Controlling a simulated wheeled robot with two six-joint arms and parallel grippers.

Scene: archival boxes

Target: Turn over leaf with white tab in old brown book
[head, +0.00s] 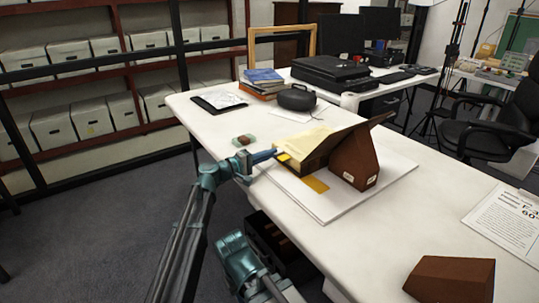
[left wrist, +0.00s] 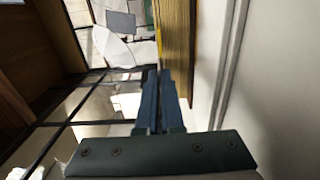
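The old brown book (head: 304,151) lies open on a white board on the table, its right side propped on a brown wedge (head: 354,160). Pale yellowed pages show on its left side. No white tab can be made out; a yellow piece (head: 283,157) shows at the book's left edge. My left gripper (head: 273,154) is at that edge, fingers pointing toward it. In the left wrist view its blue fingers (left wrist: 158,74) are together, beside the page block (left wrist: 177,45); I see no leaf between them. My right gripper's fingers are not visible.
The white board (head: 322,212) carries a yellow strip (head: 316,184). Another brown wedge (head: 450,279) and a printed sheet (head: 507,219) are at the right. A small dish (head: 243,141), a dark round object (head: 296,98) and stacked books (head: 262,83) stand farther back.

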